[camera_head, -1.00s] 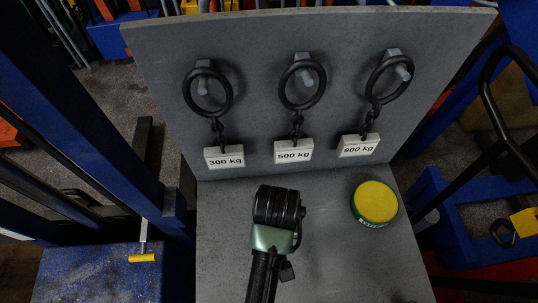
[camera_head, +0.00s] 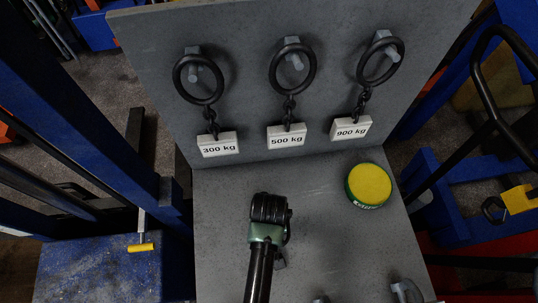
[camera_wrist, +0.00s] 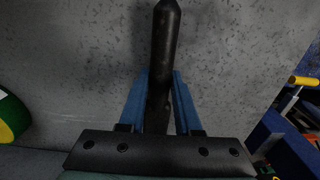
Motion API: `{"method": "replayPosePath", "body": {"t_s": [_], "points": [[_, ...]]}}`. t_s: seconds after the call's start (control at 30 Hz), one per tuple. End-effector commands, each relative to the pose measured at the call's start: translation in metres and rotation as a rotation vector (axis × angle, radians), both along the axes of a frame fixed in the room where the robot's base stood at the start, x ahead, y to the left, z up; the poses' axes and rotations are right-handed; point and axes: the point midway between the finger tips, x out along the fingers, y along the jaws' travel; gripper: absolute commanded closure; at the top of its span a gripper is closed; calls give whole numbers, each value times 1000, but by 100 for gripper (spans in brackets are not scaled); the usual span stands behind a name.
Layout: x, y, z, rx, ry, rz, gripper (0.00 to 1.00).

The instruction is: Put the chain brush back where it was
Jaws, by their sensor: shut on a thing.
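In the wrist view, my gripper (camera_wrist: 160,95) has its blue fingers closed on the sides of a long black rod, apparently the chain brush (camera_wrist: 165,45). Its tapered end points toward the top of the view over the speckled grey shelf. No bristles show, and I cannot tell whether it touches the shelf. In the head view, my dark and green arm stands over the shelf (camera_head: 335,230) and hides the gripper and brush.
A green tin with a yellow top (camera_head: 369,185) stands on the shelf at right. Behind, three rings hang on an upright panel (camera_head: 240,60) with 300 (camera_head: 218,144), 500 (camera_head: 287,136) and 900 kg (camera_head: 351,128) tags. Grey hooks (camera_head: 405,290) show at the bottom edge. A yellow-handled lever (camera_head: 140,247) is left.

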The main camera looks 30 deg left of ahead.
Motion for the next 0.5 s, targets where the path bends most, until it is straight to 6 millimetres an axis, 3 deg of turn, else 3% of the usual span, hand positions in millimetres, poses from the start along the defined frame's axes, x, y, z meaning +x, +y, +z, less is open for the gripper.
{"method": "replayPosePath", "body": {"t_s": [0.03, 0.17, 0.5], "points": [[-1, 0, 0, -1, 2, 0, 62], [-1, 0, 0, -1, 2, 1, 39], [0, 0, 2, -1, 1, 1, 38]]}}
